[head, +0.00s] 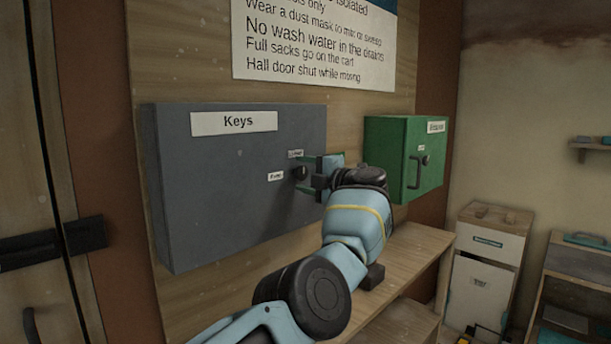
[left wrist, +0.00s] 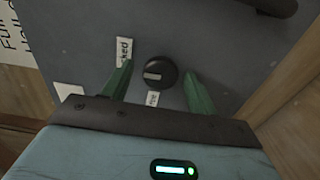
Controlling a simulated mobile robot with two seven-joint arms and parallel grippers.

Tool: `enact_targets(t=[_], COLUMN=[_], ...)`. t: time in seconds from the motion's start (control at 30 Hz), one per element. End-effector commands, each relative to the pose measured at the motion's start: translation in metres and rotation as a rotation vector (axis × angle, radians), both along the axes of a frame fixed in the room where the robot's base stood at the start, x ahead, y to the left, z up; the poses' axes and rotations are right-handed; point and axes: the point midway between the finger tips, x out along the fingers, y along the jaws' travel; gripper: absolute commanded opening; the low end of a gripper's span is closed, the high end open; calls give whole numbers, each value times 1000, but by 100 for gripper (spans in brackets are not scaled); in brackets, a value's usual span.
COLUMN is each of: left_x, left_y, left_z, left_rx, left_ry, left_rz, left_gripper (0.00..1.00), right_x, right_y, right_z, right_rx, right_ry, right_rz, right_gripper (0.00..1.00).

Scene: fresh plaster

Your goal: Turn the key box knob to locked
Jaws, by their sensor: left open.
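The grey key box (head: 235,210), labelled "Keys", hangs on the wooden board. Its round black knob (head: 302,172) is near the box's right side, with one small label above it and one to its left. My left gripper (head: 310,173) is at the knob, open. In the left wrist view the knob (left wrist: 165,72) sits between the two green fingers, with a visible gap on each side. A pale mark on the knob lies level, left of its middle. One label (left wrist: 124,52) ends in "cked"; the other (left wrist: 152,99) is partly legible. My right gripper is out of view.
A green box (head: 385,160) with a handle hangs to the right of the key box, behind my left wrist. A wooden bench (head: 415,252) runs below. A notice (head: 310,45) hangs above. A white cabinet (head: 487,260) stands at the right.

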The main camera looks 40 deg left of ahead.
Motion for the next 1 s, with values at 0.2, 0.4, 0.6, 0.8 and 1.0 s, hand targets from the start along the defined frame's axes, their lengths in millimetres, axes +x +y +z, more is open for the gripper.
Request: enact_targets(t=[0.2, 0.4, 0.6, 0.8, 1.0], left_x=[-1, -3, -5, -6, -6], left_y=[-15, -47, -71, -78, -78], left_z=[1, 0, -1, 0, 0], left_rx=[0, 1, 0, 0, 0], left_ry=[-2, -1, 0, 0, 0], left_rz=[-2, -3, -1, 1, 0], left_gripper=[58, 58, 58, 58, 58], right_x=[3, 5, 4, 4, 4], right_y=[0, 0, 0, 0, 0], right_z=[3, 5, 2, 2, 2], right_rx=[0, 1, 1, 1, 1], right_ry=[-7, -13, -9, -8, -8], right_rz=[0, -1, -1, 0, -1], right_gripper=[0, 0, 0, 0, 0])
